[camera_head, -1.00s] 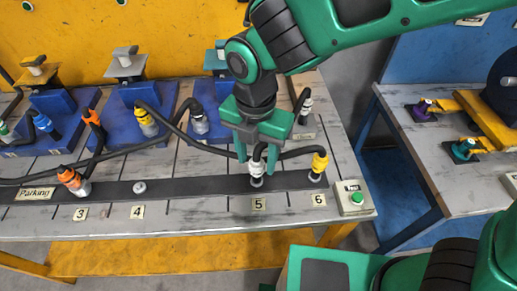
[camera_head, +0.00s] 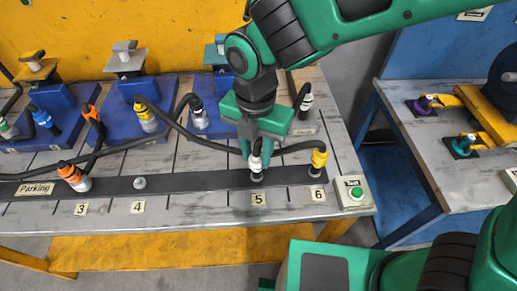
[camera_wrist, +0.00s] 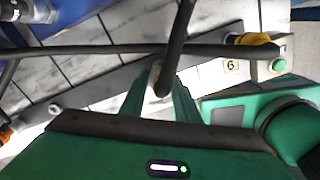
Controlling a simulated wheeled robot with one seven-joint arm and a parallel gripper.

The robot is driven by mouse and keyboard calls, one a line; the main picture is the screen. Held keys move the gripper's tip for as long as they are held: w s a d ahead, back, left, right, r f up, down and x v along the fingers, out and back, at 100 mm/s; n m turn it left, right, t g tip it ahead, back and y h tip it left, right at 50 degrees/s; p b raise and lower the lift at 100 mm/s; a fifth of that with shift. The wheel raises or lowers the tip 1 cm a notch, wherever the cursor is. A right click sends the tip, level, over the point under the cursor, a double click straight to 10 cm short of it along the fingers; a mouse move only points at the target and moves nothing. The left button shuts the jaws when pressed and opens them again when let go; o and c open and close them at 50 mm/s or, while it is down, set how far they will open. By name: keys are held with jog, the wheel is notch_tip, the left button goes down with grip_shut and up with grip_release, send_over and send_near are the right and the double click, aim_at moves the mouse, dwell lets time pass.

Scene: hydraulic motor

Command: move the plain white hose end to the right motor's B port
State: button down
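A white hose end (camera_head: 256,163) stands upright on the parking strip (camera_head: 205,181) above label 5. My gripper (camera_head: 255,158) is directly over it, with its fingers closed in on both sides of it. In the wrist view the fingers (camera_wrist: 162,95) flank the hose end (camera_wrist: 162,78), partly hidden by its black hose. The right motor (camera_head: 215,122) is a blue block at the back, partly hidden by my gripper. A pale hose end (camera_head: 200,121) is at its left front port. Its other port is hidden and I cannot read any port letters.
A yellow hose end (camera_head: 319,160) stands at label 6, beside a box with a green button (camera_head: 356,193). An orange hose end (camera_head: 76,177) is near label 3. Another white hose end (camera_head: 305,103) stands behind right. Black hoses cross the table around my gripper.

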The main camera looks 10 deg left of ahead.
jog(key=shift+r, duration=0.2)
jog(key=shift+r, duration=1.6)
jog(key=c, duration=2.4)
grip_release()
grip_shut()
notch_tip(320, 180, up, 9)
jog(key=shift+f, duration=0.2)
